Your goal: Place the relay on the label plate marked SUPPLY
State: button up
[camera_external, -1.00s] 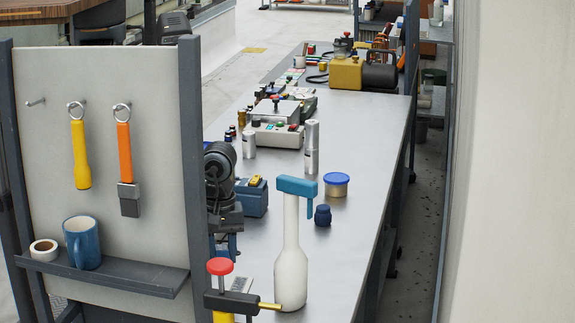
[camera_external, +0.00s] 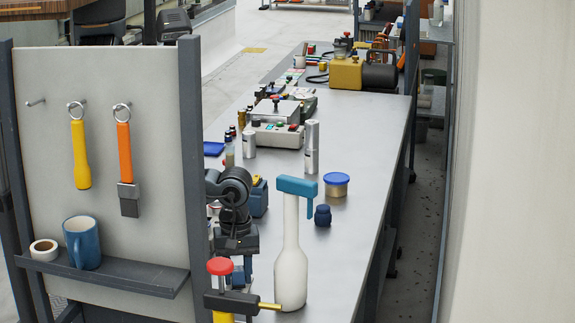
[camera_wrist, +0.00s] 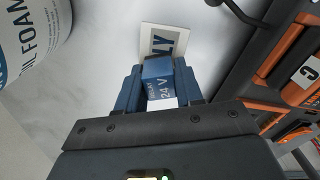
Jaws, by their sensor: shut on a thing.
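My gripper (camera_wrist: 160,90) is shut on the relay (camera_wrist: 159,80), a small blue block marked "RELAY 24 V" in the wrist view. A pale label plate (camera_wrist: 150,31) with dark letters shows just beyond the relay. Its visible letters end in "LY"; the rest of the word is hidden behind the relay and fingers. I cannot tell whether the relay touches the plate. In the external view, my arm and gripper are at the bench's left edge, behind the white bottle and peg board, and the relay cannot be made out.
A white container (camera_wrist: 30,30) with "FOAM" lettering stands left in the wrist view. A dark and orange item (camera_wrist: 295,92) marked "C" lies right. A white long-necked bottle (camera_external: 291,265) with a teal top stands near the arm. The bench's right side is mostly clear.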

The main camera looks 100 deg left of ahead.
aim_at(238, 268)
jog(key=o, duration=1)
notch_tip(238, 268, up, 12)
jog(key=shift+r+b, duration=0.1)
jog(key=shift+b, duration=0.55)
